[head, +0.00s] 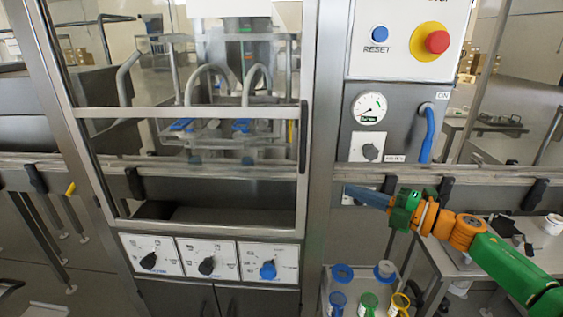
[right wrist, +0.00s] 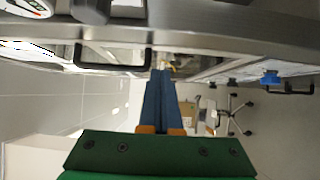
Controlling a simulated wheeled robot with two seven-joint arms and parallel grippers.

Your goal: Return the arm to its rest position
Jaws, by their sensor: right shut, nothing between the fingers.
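My right gripper (head: 368,197) reaches in from the right in the head view, on a green and orange arm. Its blue fingers point left, in front of the machine's lower panel, just below the steel rail. In the right wrist view the gripper (right wrist: 160,78) shows two blue fingers closed together with nothing between them. They point toward the steel edge of the machine; I cannot tell whether they touch it. My left gripper is not in view.
The filling machine has a glass door (head: 190,120), a red button (head: 437,42), a blue lever (head: 427,135) and a row of knobs (head: 268,270). A cart (head: 325,290) with coloured containers stands below the arm. A side table (head: 460,262) is at right.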

